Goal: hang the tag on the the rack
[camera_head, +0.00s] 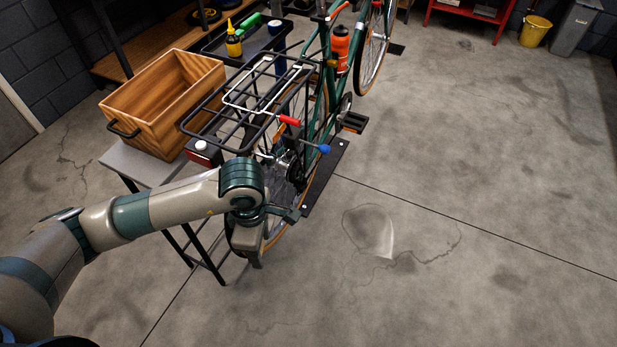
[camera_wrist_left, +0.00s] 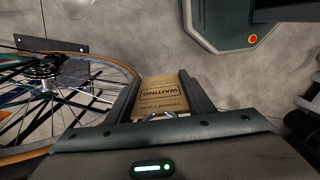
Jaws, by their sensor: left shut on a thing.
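The tag (camera_wrist_left: 163,96) is a tan card printed "WAITING", with a small metal ring at its near end. My left gripper (camera_wrist_left: 161,97) is shut on it, the card lying between the two dark fingers. In the head view my left gripper (camera_head: 247,247) hangs low beside the bike's rear wheel, below the rack. The tag cannot be made out there. The black wire rack (camera_head: 215,140) sits over the rear wheel of the green bike (camera_head: 313,85), higher than the gripper. My right gripper is in neither view.
A wooden crate (camera_head: 150,115) stands on a small grey table (camera_head: 143,167) left of the rack. A red-tipped lever (camera_head: 289,121) and a blue knob (camera_head: 324,149) stick out near the rack. The wheel's spokes (camera_wrist_left: 45,105) are close left of the gripper. Floor at right is clear.

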